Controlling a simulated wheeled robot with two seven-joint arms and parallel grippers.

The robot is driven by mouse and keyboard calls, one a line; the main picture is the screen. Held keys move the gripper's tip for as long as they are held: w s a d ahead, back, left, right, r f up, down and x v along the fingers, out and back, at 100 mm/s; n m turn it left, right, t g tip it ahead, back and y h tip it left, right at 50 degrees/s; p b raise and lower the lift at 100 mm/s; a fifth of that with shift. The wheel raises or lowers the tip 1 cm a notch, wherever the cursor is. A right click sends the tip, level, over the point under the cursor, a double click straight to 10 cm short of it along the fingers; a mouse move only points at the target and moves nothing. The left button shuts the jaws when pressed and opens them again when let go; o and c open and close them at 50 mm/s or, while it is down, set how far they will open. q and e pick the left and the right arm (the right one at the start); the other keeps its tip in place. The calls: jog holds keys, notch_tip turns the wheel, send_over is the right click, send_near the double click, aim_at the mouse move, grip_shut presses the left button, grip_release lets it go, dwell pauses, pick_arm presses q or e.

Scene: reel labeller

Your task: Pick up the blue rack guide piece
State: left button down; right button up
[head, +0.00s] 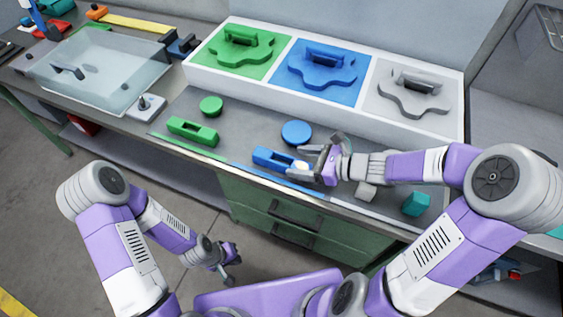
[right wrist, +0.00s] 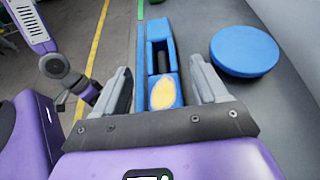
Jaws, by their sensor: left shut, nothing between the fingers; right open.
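The blue rack guide piece (head: 269,156) is a long block with a slot, lying on the grey bench near its front edge. In the right wrist view the blue piece (right wrist: 160,40) runs lengthwise between my fingers, with a pale yellow oval spot on its near end. My right gripper (head: 312,162) is open around or just above its right end; I see gaps beside the block, so it is not clamped. The right gripper also shows in its wrist view (right wrist: 160,88). My left gripper (head: 229,272) is shut and empty, low in front of the bench.
A blue disc (head: 296,132) lies just behind the piece. A green guide piece (head: 192,131) and green disc (head: 211,105) lie left. A teal block (head: 415,204) and small grey block (head: 366,191) lie right. A white three-bay tray (head: 290,97) stands behind.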

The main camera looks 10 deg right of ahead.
aim_at(289, 161)
jog(key=x, duration=0.1)
jog(key=b+x, duration=0.1)
jog(key=x, duration=0.1)
jog(key=shift+f, duration=0.3)
jog(key=shift+w+a, duration=0.25)
jog(key=shift+a, duration=0.1)
jog(key=c, duration=1.2)
